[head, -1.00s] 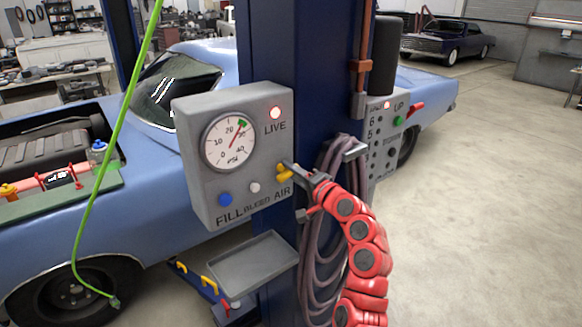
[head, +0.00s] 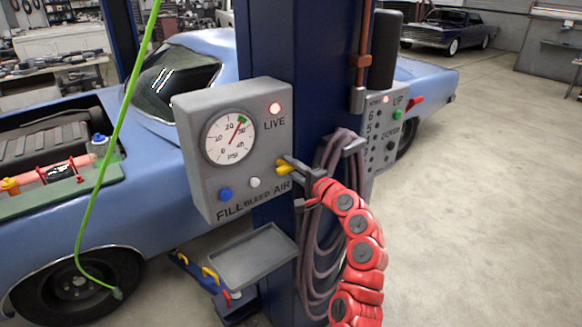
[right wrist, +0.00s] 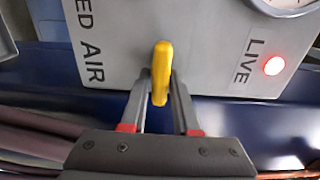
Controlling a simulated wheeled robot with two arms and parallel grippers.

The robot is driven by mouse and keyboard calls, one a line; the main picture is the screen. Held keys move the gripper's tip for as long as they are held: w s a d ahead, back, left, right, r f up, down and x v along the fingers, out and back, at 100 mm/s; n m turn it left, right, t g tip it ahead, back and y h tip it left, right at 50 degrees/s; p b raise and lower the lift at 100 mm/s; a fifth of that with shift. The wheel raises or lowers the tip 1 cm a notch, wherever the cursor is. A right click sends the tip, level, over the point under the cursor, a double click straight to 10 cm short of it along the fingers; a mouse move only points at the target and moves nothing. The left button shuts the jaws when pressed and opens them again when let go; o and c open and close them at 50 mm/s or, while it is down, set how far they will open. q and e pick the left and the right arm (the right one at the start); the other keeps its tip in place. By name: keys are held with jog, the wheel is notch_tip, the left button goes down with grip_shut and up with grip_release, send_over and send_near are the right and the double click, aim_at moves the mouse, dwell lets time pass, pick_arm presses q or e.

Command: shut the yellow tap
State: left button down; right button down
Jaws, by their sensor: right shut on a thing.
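In the right wrist view, the yellow tap handle (right wrist: 161,72) stands between the two grey fingers (right wrist: 160,98), touched from both sides. The fingers hide part of the tap in the head view. The dial (head: 229,137) needle points up and right, near the green mark. My left gripper is not in view.
A red LIVE lamp (head: 275,108) glows on the box. A grey tray (head: 252,257) juts out below it. A coiled hose (head: 322,250) hangs on the blue post (head: 270,50) close to my right arm. A green cable (head: 100,190) hangs at the left. Open floor lies right.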

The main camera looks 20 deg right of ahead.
jog(key=c, duration=0.7)
grip_release()
jog(key=shift+s, duration=0.1)
jog(key=b+v, duration=0.6)
jog(key=v, duration=1.1)
jog(key=shift+s+d, duration=0.1)
